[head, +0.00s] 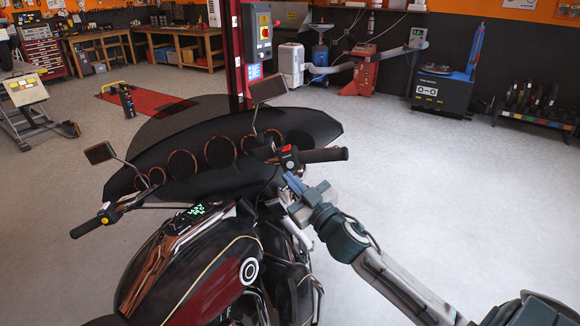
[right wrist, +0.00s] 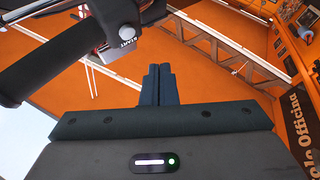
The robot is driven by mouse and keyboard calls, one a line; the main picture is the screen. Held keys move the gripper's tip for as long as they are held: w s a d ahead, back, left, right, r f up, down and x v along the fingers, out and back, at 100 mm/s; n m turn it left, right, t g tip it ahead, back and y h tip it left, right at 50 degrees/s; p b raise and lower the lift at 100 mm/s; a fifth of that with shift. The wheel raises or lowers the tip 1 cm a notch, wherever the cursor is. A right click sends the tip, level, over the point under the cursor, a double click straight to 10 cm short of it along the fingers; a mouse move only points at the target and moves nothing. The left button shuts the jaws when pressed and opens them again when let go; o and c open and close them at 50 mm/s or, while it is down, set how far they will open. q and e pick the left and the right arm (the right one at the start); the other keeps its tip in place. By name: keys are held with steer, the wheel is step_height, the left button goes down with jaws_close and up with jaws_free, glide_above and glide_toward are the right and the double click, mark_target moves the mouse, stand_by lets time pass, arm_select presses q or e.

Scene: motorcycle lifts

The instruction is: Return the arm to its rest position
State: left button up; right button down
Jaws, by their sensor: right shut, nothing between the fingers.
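My right gripper (head: 294,184) is just below and beside the right handlebar grip (head: 324,155) of a motorcycle (head: 190,262). Its blue fingers are shut together with nothing between them. In the right wrist view the closed fingers (right wrist: 159,85) point up, and the black handlebar grip (right wrist: 60,55) with its START switch housing (right wrist: 128,38) is close by at upper left. I see a gap between fingers and housing in that view. My right arm reaches in from the lower right. My left gripper is not in view.
The motorcycle's dark fairing (head: 220,150), mirrors (head: 268,88) and left grip (head: 86,228) lie ahead and to the left. A red and grey machine (head: 364,72) and a blue-topped tyre machine (head: 443,90) stand at the back. The grey floor (head: 450,190) at right is clear.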

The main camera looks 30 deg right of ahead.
steer(key=shift+s+a+r, duration=0.1)
steer(key=shift+s+a, duration=0.3)
steer(key=shift+s, duration=0.1)
